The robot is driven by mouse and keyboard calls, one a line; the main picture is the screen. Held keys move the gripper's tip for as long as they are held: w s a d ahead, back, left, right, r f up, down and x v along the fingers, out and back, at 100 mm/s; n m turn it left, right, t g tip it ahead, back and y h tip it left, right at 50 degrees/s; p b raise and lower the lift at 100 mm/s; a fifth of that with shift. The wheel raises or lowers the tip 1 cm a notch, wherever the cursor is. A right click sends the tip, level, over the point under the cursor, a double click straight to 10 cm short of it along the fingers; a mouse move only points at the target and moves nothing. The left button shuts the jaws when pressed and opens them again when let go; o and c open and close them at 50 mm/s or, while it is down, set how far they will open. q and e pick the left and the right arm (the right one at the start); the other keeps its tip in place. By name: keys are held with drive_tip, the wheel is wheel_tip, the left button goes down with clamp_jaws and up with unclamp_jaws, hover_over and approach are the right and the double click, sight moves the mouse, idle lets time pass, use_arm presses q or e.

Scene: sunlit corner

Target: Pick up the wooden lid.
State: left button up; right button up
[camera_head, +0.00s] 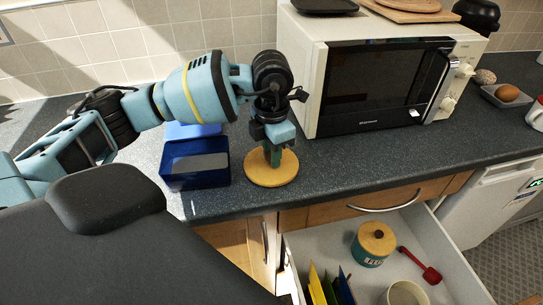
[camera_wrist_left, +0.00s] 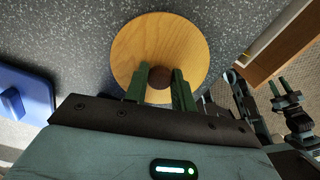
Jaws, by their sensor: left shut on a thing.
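The wooden lid (camera_head: 285,172) is a round, flat, light-wood disc near the front edge of the dark speckled counter, left of the microwave. In the left wrist view the lid (camera_wrist_left: 190,40) shows a dark brown knob (camera_wrist_left: 159,77) at its middle. My left gripper (camera_head: 272,155) points down over the lid. Its two green fingers (camera_wrist_left: 158,85) are shut on the knob, one on each side. I cannot tell whether the lid touches the counter.
A blue open box (camera_head: 195,178) stands just left of the lid, with a blue lid (camera_head: 192,130) behind it. The white microwave (camera_head: 312,85) stands to the right. An open drawer (camera_head: 440,215) below holds a wood-topped canister (camera_head: 373,245), a red utensil (camera_head: 420,265) and a cup (camera_head: 405,293).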

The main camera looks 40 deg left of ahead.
use_arm(q)
drive_tip(key=shift+r, duration=0.55)
wheel_tip(320, 180, up, 2)
drive_tip(key=shift+r, duration=0.15)
drive_tip(key=s+d, duration=0.2)
drive_tip(key=d, duration=0.5)
drive_tip(key=s+d+r+b, duration=0.1)
drive_tip(key=s+d, duration=0.1)
drive_tip(key=d, duration=0.6)
drive_tip(key=shift+s+d+r, duration=0.15)
drive_tip(key=shift+s+r, duration=0.1)
drive_tip(key=shift+s, duration=0.1)
